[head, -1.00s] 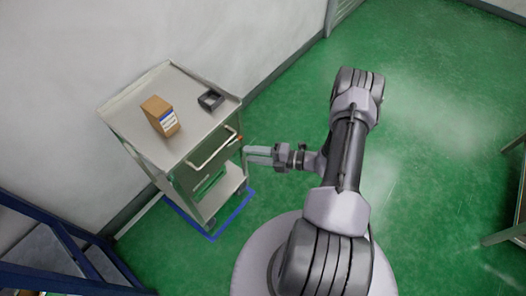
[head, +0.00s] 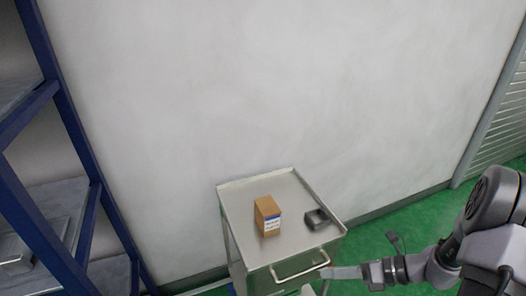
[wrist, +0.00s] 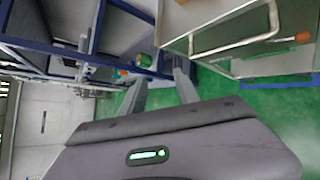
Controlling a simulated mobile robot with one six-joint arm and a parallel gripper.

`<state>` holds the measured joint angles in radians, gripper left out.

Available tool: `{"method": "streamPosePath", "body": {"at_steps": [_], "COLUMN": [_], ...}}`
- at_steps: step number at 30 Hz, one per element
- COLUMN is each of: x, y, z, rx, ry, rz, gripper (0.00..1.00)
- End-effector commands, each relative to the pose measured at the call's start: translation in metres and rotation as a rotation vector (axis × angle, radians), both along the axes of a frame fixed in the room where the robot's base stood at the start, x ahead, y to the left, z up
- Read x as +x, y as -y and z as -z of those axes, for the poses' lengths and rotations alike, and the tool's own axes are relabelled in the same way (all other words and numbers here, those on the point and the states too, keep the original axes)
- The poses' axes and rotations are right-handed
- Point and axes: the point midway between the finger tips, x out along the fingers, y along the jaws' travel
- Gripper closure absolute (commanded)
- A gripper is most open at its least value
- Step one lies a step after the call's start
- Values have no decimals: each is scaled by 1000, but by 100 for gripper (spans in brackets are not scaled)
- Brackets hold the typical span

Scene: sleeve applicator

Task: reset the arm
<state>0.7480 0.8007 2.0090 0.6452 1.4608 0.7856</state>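My gripper (head: 330,272) is at the lower right of the head view, beside the front handle of the metal cart (head: 246,205). I cannot tell from this angle whether it touches the handle. In the wrist view my gripper (wrist: 160,70) has its two fingers spread apart with nothing held between them. My arm comes in from the right edge of the head view and is partly cut off.
A cardboard box (head: 268,216) with a blue and white label and a dark square holder (head: 316,219) stand on the cart top. A blue shelf rack (head: 78,185) is at the left. A white wall (head: 280,90) is behind. Green floor (head: 400,222) shows at right.

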Motion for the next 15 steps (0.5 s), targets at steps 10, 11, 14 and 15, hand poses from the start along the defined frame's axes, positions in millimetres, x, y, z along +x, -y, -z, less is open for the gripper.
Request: {"method": "streamPosePath", "body": {"at_steps": [10, 11, 14, 15], "x": [-104, -113, -135, -142], "y": [-109, -112, -116, -117], "z": [-173, -181, -201, -206], "rx": [-960, -1030, -1227, -1287], "ry": [976, 1054, 1266, 1326], "rz": [-1284, -1375, -1620, -1689], "gripper": [62, 62, 62, 62]}}
